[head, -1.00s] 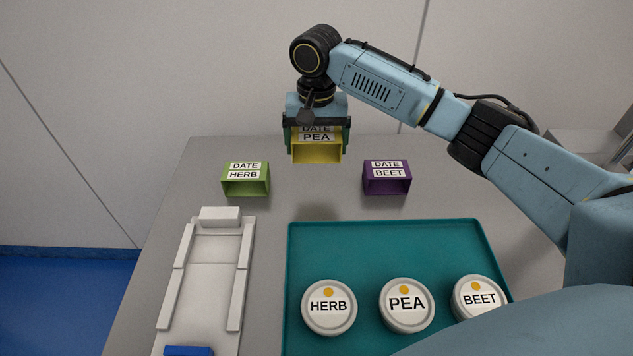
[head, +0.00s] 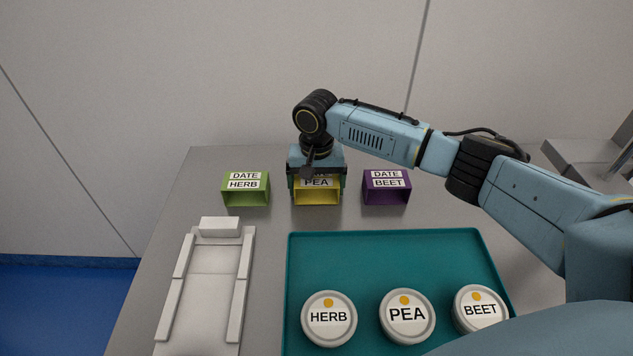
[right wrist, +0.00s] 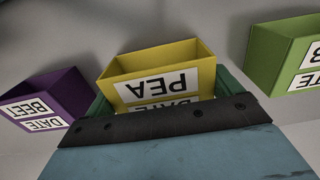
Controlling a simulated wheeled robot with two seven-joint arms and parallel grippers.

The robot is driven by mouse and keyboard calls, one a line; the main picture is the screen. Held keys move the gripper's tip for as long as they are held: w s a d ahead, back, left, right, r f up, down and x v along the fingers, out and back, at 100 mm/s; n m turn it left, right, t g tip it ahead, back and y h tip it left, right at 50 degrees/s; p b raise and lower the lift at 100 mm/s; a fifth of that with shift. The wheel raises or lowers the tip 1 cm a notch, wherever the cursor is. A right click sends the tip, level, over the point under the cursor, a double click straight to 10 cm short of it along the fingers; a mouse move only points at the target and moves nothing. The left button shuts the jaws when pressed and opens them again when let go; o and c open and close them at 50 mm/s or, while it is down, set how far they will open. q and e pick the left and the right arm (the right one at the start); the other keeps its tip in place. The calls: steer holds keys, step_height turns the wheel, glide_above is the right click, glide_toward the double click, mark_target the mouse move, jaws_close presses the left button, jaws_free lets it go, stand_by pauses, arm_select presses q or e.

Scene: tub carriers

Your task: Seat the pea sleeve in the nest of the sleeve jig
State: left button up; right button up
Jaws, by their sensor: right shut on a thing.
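The yellow pea sleeve (head: 317,202), an open-ended box labelled DATE PEA, is between the green and purple sleeves at the back of the table. My right gripper (head: 317,186) is shut on it from above, one finger on each side. Its base looks level with its neighbours; I cannot tell if it touches the table. The right wrist view also shows the sleeve (right wrist: 150,62) between the green fingers. The pale sleeve jig (head: 208,262) lies at the left, with side rails and an end block; the visible bed is empty. My left gripper is not in view.
The green herb sleeve (head: 246,197) and purple beet sleeve (head: 386,194) stand close on either side of the gripper. A teal tray (head: 390,240) at the front right holds herb, pea and beet tubs. Bare table lies between sleeves and tray.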

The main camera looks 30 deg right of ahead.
steer(key=o, duration=0.7)
steer(key=shift+f, duration=0.2)
